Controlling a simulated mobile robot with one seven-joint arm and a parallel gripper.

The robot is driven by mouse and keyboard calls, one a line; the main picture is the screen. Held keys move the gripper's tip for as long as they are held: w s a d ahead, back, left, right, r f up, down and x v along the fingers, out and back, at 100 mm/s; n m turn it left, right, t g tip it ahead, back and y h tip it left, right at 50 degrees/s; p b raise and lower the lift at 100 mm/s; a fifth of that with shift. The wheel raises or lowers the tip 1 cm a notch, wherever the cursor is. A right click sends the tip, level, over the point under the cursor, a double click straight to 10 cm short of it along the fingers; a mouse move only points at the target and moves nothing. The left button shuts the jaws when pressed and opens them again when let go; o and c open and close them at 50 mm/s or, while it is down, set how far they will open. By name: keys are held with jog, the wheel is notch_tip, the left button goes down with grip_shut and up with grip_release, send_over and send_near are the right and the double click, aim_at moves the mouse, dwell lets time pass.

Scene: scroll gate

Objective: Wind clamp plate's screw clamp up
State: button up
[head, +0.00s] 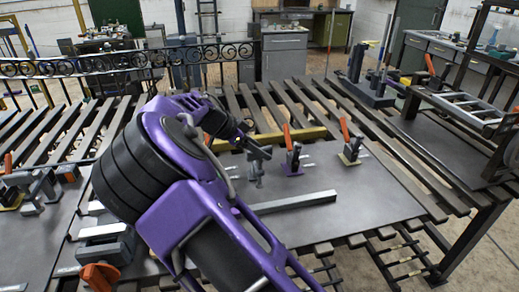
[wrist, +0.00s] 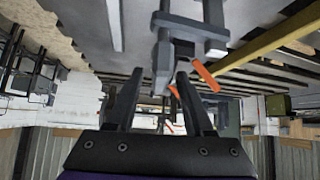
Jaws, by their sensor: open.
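A grey screw clamp (head: 255,168) stands on the dark plate on the slatted table in the head view, at the tip of my arm. In the wrist view a grey clamp (wrist: 190,25) with two cross bars shows at the top, its narrower part (wrist: 164,62) pointing down towards my fingertips. My gripper (wrist: 158,80) is open, one finger on either side of the picture's middle. In the head view my gripper (head: 257,149) is just above the screw clamp. I cannot tell whether the fingers touch it. My purple arm hides part of the plate.
Two orange-handled clamps (head: 292,150) (head: 350,149) stand right of the screw clamp. A grey bar (head: 295,202) lies in front of it. A yellow bar (head: 275,137) runs behind. A scrollwork railing (head: 130,62) stands at the back left. The plate's right front is clear.

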jog(key=shift+c, duration=0.3)
grip_shut()
jog(key=shift+f+b, duration=0.1)
jog(key=shift+b, duration=0.25)
jog(key=n+t+b, duration=0.1)
jog(key=n+b, duration=0.1)
jog(key=n+t+y+b, duration=0.1)
jog(key=b, duration=0.1)
jog(key=shift+f+n+y, duration=0.2)
jog(key=shift+n+y, duration=0.1)
jog(key=shift+n, duration=0.1)
jog(key=n+t+y+b, duration=0.1)
jog(key=n+b, duration=0.1)
jog(key=n+t+y+b, duration=0.1)
jog(key=n+y+b, duration=0.1)
jog(key=n+b, duration=0.1)
jog(key=shift+r+t+y, duration=0.15)
jog(key=shift+t+y, duration=0.15)
jog(key=n, duration=0.1)
jog(key=n+y, duration=0.2)
jog(key=shift+d+r+n, duration=0.1)
jog(key=shift+r+n, duration=0.15)
jog(key=shift+n, duration=0.05)
jog(key=shift+n+y+p, duration=0.55)
jog(key=shift+n+y, duration=0.35)
jog(key=shift+n+y+p, duration=0.35)
jog(key=shift+n+y, duration=0.05)
jog(key=shift+n, duration=0.1)
